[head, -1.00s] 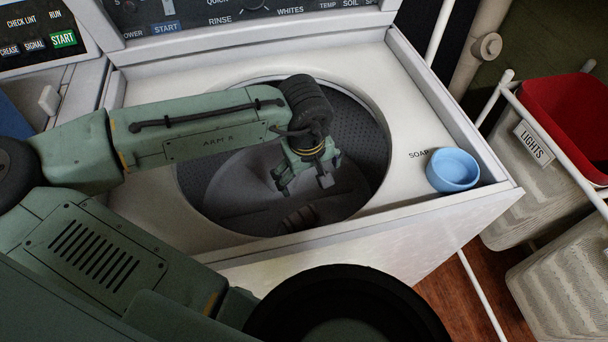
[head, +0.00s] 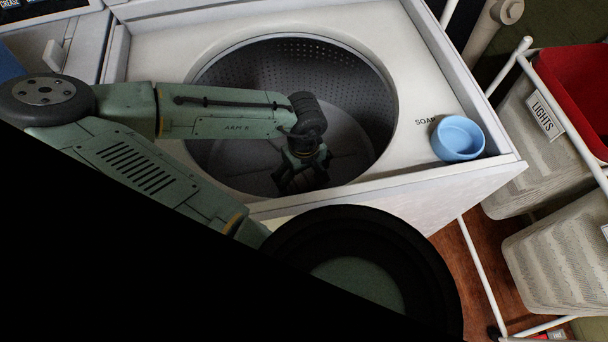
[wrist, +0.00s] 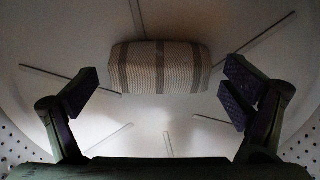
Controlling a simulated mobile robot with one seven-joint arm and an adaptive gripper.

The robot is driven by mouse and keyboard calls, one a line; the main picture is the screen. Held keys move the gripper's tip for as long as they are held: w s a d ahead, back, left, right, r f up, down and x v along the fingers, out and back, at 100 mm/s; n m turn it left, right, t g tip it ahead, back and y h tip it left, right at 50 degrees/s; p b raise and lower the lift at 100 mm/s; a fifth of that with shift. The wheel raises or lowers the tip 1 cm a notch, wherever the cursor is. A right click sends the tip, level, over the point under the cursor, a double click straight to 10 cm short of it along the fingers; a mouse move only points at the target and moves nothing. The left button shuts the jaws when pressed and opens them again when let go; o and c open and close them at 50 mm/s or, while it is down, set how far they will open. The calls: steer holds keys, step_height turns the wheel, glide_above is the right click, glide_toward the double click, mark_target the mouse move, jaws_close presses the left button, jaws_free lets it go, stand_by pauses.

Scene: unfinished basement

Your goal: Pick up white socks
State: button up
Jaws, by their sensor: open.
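A rolled pair of socks (wrist: 160,67), whitish with grey-brown stripes, lies on the bottom of the washer drum in the wrist view. My gripper (wrist: 158,95) is open, its two fingers spread to the left and right of the socks with gaps on both sides. The fingers do not touch the socks. In the head view my gripper (head: 301,184) points down inside the drum. The socks cannot be made out in the head view; my gripper and arm cover part of the drum.
The drum (head: 345,85) has perforated walls around my gripper, and its floor (wrist: 165,130) has raised ribs. A blue bowl (head: 458,138) stands on the washer top (head: 430,75) at right. A laundry rack with bins, one labelled LIGHTS (head: 525,150), stands further right.

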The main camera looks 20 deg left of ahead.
steer(key=shift+f, duration=0.3)
steer(key=shift+c, duration=0.4)
steer(key=c, duration=1.1)
steer(key=shift+r, duration=0.1)
steer(key=shift+c, duration=0.2)
